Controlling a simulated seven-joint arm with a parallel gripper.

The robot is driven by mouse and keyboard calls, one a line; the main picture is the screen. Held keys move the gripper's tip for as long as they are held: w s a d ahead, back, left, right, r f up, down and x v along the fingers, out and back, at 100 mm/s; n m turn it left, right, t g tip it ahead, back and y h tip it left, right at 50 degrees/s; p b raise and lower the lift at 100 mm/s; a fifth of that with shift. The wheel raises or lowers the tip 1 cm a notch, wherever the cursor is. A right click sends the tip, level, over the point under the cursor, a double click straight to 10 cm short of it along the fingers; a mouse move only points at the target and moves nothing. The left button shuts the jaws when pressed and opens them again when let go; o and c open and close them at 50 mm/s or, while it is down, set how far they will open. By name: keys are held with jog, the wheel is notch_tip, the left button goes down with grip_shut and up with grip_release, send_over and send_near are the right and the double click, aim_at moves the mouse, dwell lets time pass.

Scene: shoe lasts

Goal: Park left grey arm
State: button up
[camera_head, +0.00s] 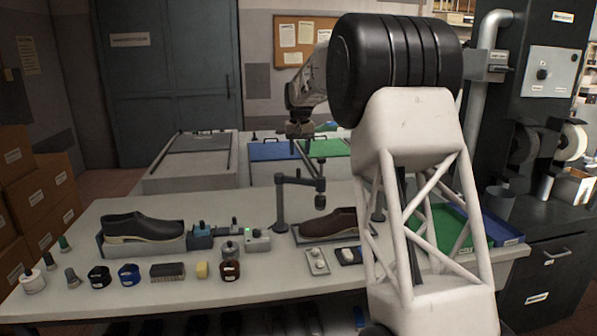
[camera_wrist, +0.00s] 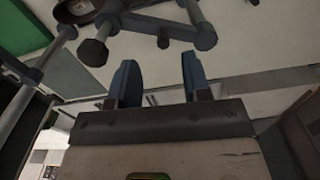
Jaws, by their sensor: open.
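The left grey arm (camera_head: 300,182) stands on the bench left of the brown shoe (camera_head: 332,224). Its upright post carries a jointed bar that reaches right, with a dark-tipped piece hanging near the shoe's left end. A second grey post (camera_head: 377,202) is partly hidden behind my white arm. My gripper (camera_head: 300,130) is above and behind the left grey arm, apart from it. In the wrist view my gripper (camera_wrist: 157,75) has its two blue fingers spread with nothing between them. A grey jointed bar (camera_wrist: 150,24) lies beyond the fingertips; I cannot tell which arm it belongs to.
A dark shoe (camera_head: 143,227) rests on a tray at the bench's left. Blue (camera_head: 273,150) and green (camera_head: 327,148) panels lie behind.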

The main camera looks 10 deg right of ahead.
aim_at(299, 169)
jog(key=shift+w+f, duration=0.3)
jog(key=shift+w, duration=0.3)
jog(key=shift+w+f, duration=0.3)
jog(key=shift+w, duration=0.25)
jog(key=shift+f, duration=0.1)
jog(key=shift+f, duration=3.8)
grip_shut()
